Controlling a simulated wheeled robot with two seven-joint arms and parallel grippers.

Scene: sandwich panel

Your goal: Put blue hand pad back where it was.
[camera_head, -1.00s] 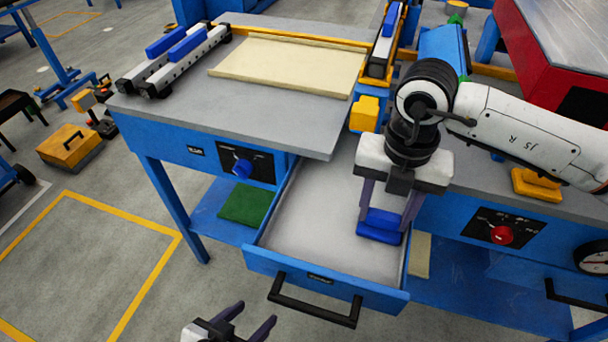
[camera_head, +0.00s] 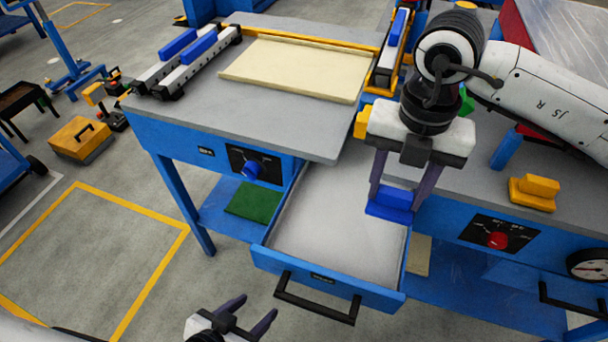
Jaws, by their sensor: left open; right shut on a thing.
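The blue hand pad (camera_head: 389,212) is held between the fingers of my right gripper (camera_head: 393,203), which is shut on it. The pad hangs over the right side of the open drawer (camera_head: 330,238), apparently above its floor. The drawer's inside looks otherwise empty. My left gripper (camera_head: 252,322) is open and empty at the bottom of the view, in front of the drawer and its black handle (camera_head: 316,303).
The grey tabletop (camera_head: 260,125) carries a cream panel (camera_head: 297,69) and clamp rails with blue pads (camera_head: 180,44). A yellow pad (camera_head: 534,192) lies on the right bench. A yellow toolbox (camera_head: 80,138) stands on the floor.

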